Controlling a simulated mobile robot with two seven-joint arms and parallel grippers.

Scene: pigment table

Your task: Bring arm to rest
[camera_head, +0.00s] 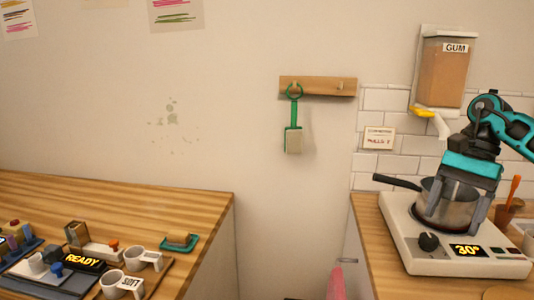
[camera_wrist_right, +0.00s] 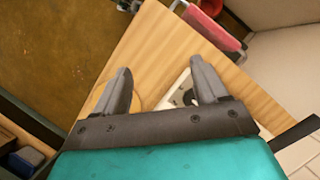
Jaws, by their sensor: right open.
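My right gripper (camera_head: 454,203) hangs fingers-down from the teal arm at the right, in front of part of the steel pot (camera_head: 440,210). The pot sits on the white hot plate (camera_head: 402,240), whose display reads 30°. Whether the fingers touch the pot, I cannot tell. My left gripper is in neither view.
A gum dispenser (camera_head: 442,75) hangs on the wall behind the arm. A green tool (camera_head: 293,140) hangs from a wooden rack (camera_head: 325,86). The left table (camera_head: 120,200) carries cups (camera_head: 112,282), a READY display (camera_head: 83,261) and a green-edged dish (camera_head: 180,241). A gap separates the two counters.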

